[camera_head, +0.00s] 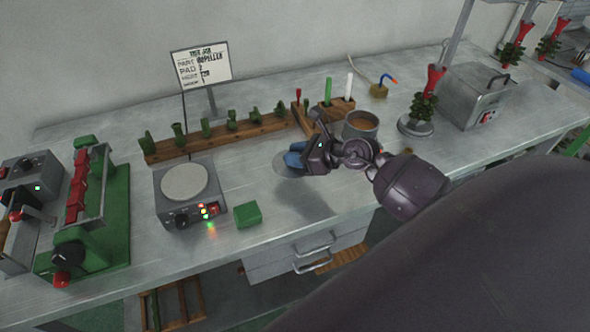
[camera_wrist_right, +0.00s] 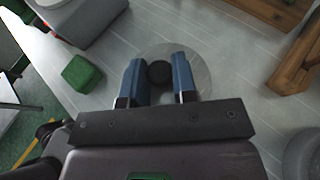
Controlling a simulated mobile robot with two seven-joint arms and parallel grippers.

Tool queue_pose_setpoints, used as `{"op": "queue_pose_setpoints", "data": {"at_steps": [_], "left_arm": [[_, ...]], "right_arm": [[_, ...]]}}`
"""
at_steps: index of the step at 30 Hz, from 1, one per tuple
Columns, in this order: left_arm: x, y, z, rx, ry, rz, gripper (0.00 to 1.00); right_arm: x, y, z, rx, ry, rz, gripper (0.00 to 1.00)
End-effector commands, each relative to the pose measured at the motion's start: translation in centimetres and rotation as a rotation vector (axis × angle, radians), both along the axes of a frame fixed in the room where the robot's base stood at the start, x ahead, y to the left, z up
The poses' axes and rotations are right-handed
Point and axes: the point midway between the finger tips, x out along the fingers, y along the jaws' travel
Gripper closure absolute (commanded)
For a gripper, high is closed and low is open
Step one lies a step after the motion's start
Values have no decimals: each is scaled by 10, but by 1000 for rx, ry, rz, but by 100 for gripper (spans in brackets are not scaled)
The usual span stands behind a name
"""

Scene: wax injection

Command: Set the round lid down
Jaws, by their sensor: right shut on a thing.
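The round lid is a thin grey disc (camera_head: 283,167) with a dark round knob, low over the bench right of the hot plate. In the right wrist view the lid (camera_wrist_right: 202,70) shows beyond the fingers, with its black knob (camera_wrist_right: 160,74) between them. My right gripper (camera_head: 294,157) has blue fingers and is shut on the knob; it also shows in the wrist view (camera_wrist_right: 160,80). The lid looks level; whether it touches the bench or hangs just above it I cannot tell. My left gripper is not in view.
A green block (camera_head: 248,215) and a hot plate unit (camera_head: 184,184) stand left of the lid. A wooden rack (camera_head: 220,135) with green pieces lies behind. A pot (camera_head: 361,125) of brown content stands to the right. Bare bench (camera_head: 270,237) lies in front.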

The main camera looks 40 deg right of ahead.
Motion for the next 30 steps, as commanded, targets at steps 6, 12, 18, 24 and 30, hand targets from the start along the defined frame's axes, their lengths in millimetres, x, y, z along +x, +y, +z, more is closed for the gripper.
{"op": "queue_pose_setpoints", "data": {"at_steps": [6,12,18,24,30], "left_arm": [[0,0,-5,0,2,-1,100],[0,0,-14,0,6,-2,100],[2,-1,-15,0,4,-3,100],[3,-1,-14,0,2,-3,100],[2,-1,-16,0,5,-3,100]], "right_arm": [[0,0,-15,1,0,0,98],[0,0,-44,2,3,-2,98],[0,0,-52,1,-1,0,98],[0,0,-51,1,-2,0,98],[0,0,-55,0,-1,0,68]]}}
